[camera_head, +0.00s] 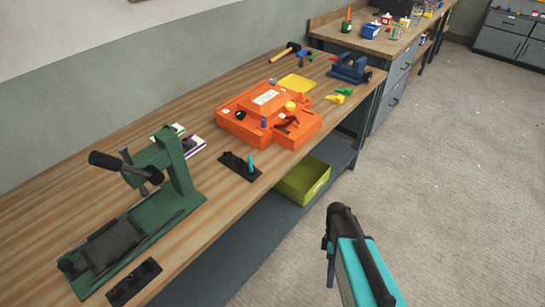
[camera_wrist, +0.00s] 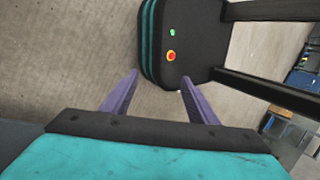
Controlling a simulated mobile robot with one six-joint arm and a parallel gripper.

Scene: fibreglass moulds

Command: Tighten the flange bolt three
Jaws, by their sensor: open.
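An orange mould (camera_head: 268,113) sits on the wooden workbench (camera_head: 215,100), with several small parts on top, among them a blue piece, a yellow knob and dark pieces. I cannot make out which of its parts is flange bolt three. My gripper (camera_wrist: 159,80) is open and empty in the wrist view, its two purple fingers apart above the floor. In the head view my arm hangs over the floor to the right of the bench, well apart from the mould, and the fingers are mostly hidden.
A green press (camera_head: 172,165) stands at the left of the bench. A black holder (camera_head: 238,167) with a teal piece lies at the front edge. A blue vice (camera_head: 349,67) and yellow tray (camera_head: 297,84) are farther back. A yellow-green bin (camera_head: 303,182) sits on the lower shelf.

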